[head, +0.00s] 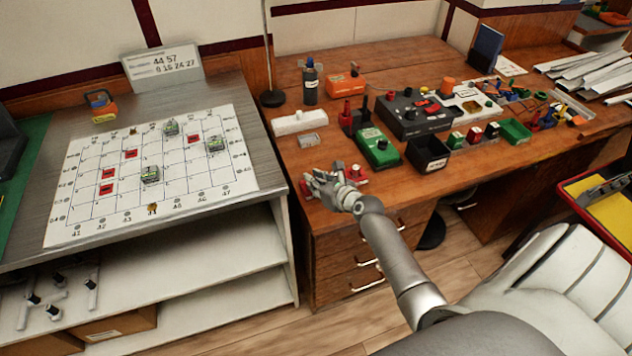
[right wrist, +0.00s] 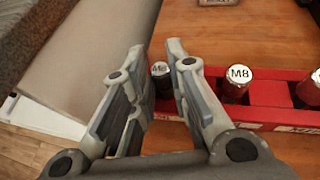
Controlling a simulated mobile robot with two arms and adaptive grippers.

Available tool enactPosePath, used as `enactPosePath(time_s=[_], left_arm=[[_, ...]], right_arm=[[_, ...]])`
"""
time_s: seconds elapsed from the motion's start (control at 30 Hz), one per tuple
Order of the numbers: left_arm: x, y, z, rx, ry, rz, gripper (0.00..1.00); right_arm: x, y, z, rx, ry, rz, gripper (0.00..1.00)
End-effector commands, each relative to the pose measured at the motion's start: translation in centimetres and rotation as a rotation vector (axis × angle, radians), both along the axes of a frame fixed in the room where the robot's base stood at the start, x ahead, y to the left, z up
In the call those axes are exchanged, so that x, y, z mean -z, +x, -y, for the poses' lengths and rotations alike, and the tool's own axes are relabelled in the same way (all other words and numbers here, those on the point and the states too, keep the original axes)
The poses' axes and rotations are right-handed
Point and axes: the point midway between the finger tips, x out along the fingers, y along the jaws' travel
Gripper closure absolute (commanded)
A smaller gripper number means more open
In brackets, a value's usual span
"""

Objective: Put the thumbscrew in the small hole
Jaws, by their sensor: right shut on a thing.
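My right gripper (head: 322,182) is at the front left of the brown desk, over a red rack (head: 358,175). In the right wrist view its fingers (right wrist: 157,56) are closed on a dark thumbscrew (right wrist: 160,71) with a pale top marked M6. It is at the left end of the red rack (right wrist: 270,118). A screw marked M8 (right wrist: 237,82) stands upright in the rack to its right, and part of another (right wrist: 312,90) shows at the picture's edge. The small hole is not visible; I cannot tell whether the thumbscrew's lower end is in it. My left gripper is not in view.
A green box (head: 378,147) and a black bin (head: 428,152) stand right of the gripper. A small grey plate (head: 308,141) and white block (head: 300,122) lie behind it. A grid board (head: 115,200) lies on the grey bench to the left.

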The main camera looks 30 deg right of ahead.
Motion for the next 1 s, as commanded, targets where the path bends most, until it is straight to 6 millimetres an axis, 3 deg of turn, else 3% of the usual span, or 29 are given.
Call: enactPosePath(time_s=[0.27, 0.3, 0.43, 0.83, 1.0], left_arm=[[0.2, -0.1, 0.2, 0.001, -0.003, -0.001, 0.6], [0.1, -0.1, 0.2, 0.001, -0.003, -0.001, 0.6], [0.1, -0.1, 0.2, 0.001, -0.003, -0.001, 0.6], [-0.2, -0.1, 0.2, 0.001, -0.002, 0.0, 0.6], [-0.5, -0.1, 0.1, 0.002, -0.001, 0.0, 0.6]], right_arm=[[0.3, 0.0, 0.0, 0.0, 0.002, 0.0, 1.0], [0.3, 0.0, 0.0, -0.001, 0.001, 0.0, 0.8], [0.2, 0.0, 0.0, -0.001, 0.001, 0.0, 0.63], [-0.3, -0.1, 0.0, -0.001, 0.0, 0.0, 0.62], [-0.9, -1.9, -0.1, -0.001, 0.003, 0.0, 0.62]])
